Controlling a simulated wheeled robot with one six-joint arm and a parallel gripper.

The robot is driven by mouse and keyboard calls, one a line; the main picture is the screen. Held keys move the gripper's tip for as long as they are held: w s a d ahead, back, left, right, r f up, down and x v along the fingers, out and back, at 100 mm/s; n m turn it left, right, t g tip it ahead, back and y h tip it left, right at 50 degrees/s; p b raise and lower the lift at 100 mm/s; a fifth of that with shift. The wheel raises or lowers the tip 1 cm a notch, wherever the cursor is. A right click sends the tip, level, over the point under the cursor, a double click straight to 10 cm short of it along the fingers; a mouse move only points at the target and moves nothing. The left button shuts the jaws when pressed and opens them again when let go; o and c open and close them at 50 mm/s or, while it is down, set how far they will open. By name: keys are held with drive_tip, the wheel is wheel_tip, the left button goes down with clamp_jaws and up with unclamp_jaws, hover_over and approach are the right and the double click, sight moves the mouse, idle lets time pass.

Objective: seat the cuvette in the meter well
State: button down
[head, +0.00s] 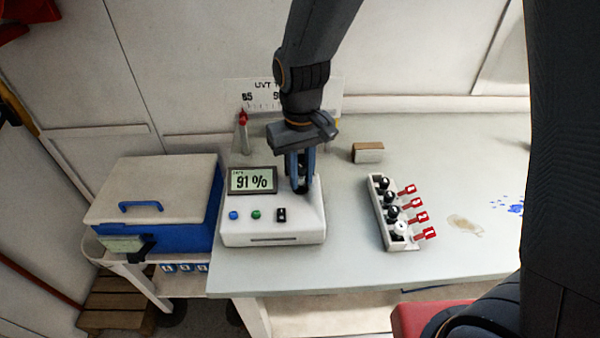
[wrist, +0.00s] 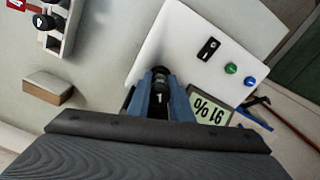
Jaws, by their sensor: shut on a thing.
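The white meter (head: 272,220) stands on the bench, its display reading 91 %. It also shows in the wrist view (wrist: 185,45). My gripper (head: 300,185) points down over the right part of the meter's top, where the well would be. In the wrist view my gripper (wrist: 161,100) is shut on a dark-capped cuvette (wrist: 159,80) between its blue fingers. The cuvette's lower part and the well are hidden, so I cannot tell how deep it sits.
A white rack (head: 393,222) with several capped cuvettes and red tags stands right of the meter. A blue cooler (head: 160,200) is at left. The bench (head: 350,265) between meter and rack is clear.

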sight(301, 166)
drive_tip(key=shift+f+b, duration=0.35)
drive_tip(key=shift+f, duration=0.4)
drive_tip(key=c, duration=1.5)
unclamp_jaws()
drive_tip(key=shift+r+b, duration=1)
drive_tip(key=shift+r, duration=2.85)
